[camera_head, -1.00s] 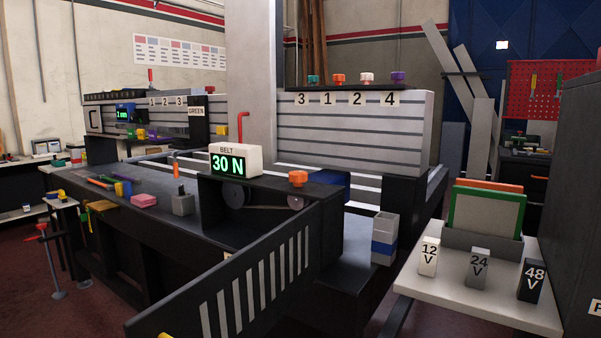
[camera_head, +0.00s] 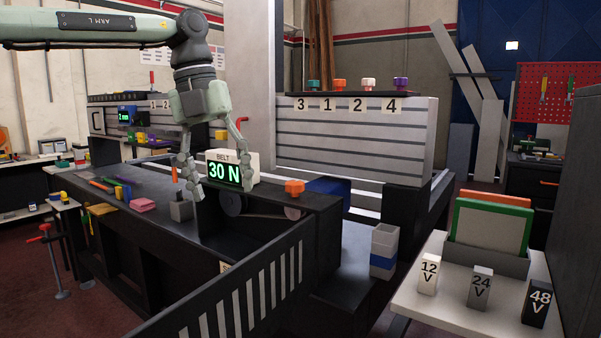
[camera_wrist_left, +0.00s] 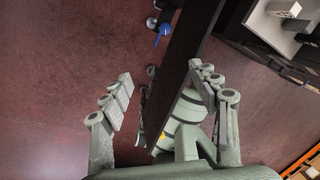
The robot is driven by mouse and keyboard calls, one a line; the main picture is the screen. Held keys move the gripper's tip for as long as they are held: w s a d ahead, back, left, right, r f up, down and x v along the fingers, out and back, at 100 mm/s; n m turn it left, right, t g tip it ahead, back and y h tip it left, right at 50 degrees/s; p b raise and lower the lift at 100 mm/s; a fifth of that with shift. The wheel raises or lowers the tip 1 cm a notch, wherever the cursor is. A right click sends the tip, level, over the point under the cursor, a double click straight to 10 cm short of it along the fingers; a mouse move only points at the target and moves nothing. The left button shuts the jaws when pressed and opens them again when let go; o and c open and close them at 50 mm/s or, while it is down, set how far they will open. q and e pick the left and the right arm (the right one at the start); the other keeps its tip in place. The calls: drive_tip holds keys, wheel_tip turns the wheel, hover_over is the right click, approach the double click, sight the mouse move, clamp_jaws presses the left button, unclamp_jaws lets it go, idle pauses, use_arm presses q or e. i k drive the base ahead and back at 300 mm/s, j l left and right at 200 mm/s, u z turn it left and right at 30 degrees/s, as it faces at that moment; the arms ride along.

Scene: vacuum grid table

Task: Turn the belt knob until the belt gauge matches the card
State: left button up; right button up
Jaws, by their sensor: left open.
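The belt gauge (camera_head: 225,172) is a white box lettered BELT, with a green display reading 30 N. The orange belt knob (camera_head: 294,187) sits on the dark housing to the right of the gauge. A small cream card (camera_head: 225,266) is mostly hidden behind the slatted guard; I cannot read it. My left gripper (camera_head: 218,184) hangs fingers down in front of the gauge, left of the knob. It is open and empty, one finger on each side of the display in the picture. In the left wrist view its spread fingers (camera_wrist_left: 160,75) show over floor and a dark edge. My right gripper is out of view.
The dark slatted guard (camera_head: 240,295) slopes across the front. Several coloured knobs stand on the grey panel (camera_head: 350,140) behind. Stacked grey and blue cups (camera_head: 384,248) stand right of the housing. A white side table (camera_head: 435,312) holds voltage blocks. Space above the orange knob is clear.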

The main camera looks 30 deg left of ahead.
sight(294, 187)
drive_tip(key=i, duration=0.85)
